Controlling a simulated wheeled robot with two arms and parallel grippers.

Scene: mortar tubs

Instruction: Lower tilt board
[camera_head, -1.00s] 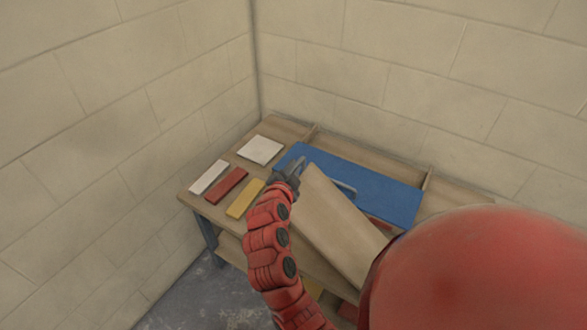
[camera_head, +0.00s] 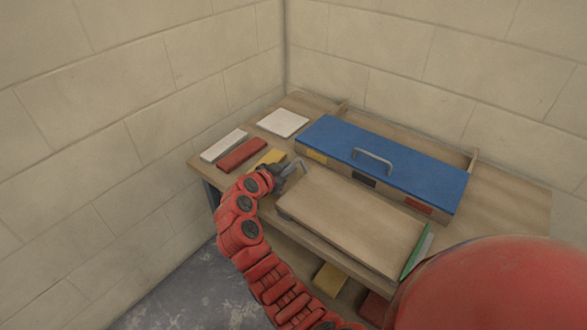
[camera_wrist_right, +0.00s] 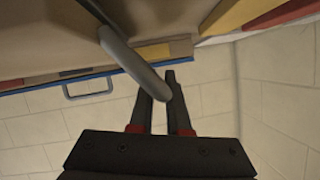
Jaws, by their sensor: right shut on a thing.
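The tilt board (camera_head: 352,222) is a tan wooden panel on the front part of the workbench, lying nearly flat in the head view. A slight remaining tilt is hard to judge. A grey bar handle (camera_head: 291,166) stands at its left end. My right gripper (camera_head: 283,172) is at that left end, shut on the handle. In the right wrist view, the handle (camera_wrist_right: 130,58) runs down between the fingers of the right gripper (camera_wrist_right: 171,84), and the tan board (camera_wrist_right: 50,30) fills the upper left. My left gripper is not in view.
A blue-lidded box (camera_head: 400,165) with a grey handle stands behind the board. White (camera_head: 223,145), red (camera_head: 242,155) and yellow (camera_head: 266,161) slabs and a white square tile (camera_head: 282,122) lie at left. A green piece (camera_head: 417,250) shows beside the board's right end. Block walls close the back and left.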

